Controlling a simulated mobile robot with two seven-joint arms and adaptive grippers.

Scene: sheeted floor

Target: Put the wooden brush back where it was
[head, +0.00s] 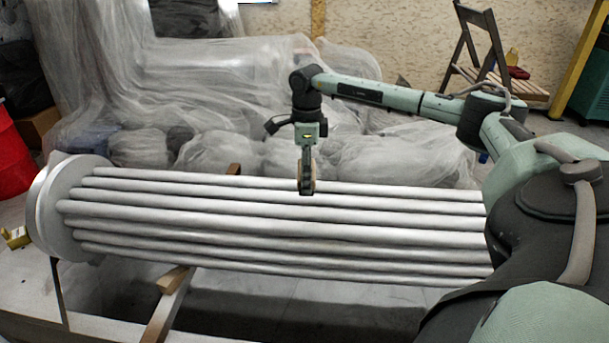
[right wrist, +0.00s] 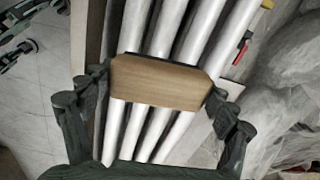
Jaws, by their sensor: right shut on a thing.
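The wooden brush (right wrist: 160,83) is a pale brown block with cut corners. In the right wrist view it spans the gap between the fingers of my right gripper (right wrist: 160,90), which is shut on it at both ends. In the head view my right gripper (head: 307,190) points down over the far side of the pale tubes, and only a narrow brown strip of the brush shows. Whether the brush touches the tubes cannot be told. Its underside is hidden. My left gripper is not clearly in view.
Several long pale tubes (head: 270,222) run from a round end disc (head: 62,207) toward my body. Wooden supports (head: 170,300) lie beneath. Plastic-covered heaps (head: 240,150) stand behind. A folding wooden chair (head: 490,60) is at back right, a red barrel (head: 12,155) at far left.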

